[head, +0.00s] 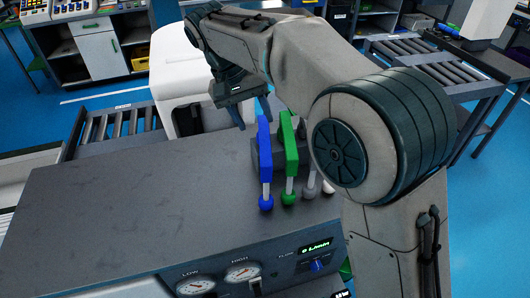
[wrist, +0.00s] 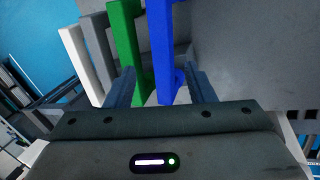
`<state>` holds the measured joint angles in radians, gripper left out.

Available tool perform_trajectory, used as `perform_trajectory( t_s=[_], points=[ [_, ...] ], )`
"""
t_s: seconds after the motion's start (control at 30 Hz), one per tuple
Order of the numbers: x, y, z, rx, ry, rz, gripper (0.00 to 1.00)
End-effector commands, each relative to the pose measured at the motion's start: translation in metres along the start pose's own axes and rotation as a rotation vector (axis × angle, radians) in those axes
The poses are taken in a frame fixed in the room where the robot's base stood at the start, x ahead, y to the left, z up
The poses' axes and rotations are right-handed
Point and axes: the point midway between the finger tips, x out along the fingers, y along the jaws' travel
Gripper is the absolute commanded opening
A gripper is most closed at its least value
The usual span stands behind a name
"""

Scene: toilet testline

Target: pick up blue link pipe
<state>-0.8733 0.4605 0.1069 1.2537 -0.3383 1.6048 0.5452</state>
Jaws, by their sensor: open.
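The blue link pipe (head: 265,153) stands upright at the left end of a row of pipes on the grey bench top in the head view. It has a blue ball-shaped foot. My gripper is open with a finger on each side of the blue pipe's line. In the head view my gripper (head: 243,112) is just left of and behind the pipe's upper part. I cannot tell whether a finger touches it.
A green pipe (head: 290,150) stands close beside the blue one, and it also shows in the wrist view (wrist: 126,40) near the left finger. Grey and white pipes (wrist: 80,65) stand beyond it. The bench top (head: 130,200) is clear on the left. Gauges (head: 243,273) are on its front.

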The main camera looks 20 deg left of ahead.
Motion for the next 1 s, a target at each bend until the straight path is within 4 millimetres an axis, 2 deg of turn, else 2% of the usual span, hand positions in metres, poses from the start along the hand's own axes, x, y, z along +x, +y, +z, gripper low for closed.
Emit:
perform_trajectory(
  t_s=[0.1, 0.3, 0.53, 0.8, 1.0],
  points=[
    [0.025, 0.0, 0.001, -0.001, -0.003, 0.001, 0.49],
    [0.054, 0.0, 0.001, -0.001, -0.001, 0.0, 0.49],
    [0.069, -0.001, 0.002, -0.001, -0.001, -0.001, 0.49],
    [0.106, -0.004, 0.006, -0.001, -0.002, 0.0, 0.49],
    [0.114, -0.005, 0.006, 0.0, 0.001, -0.002, 0.49]
  ],
)
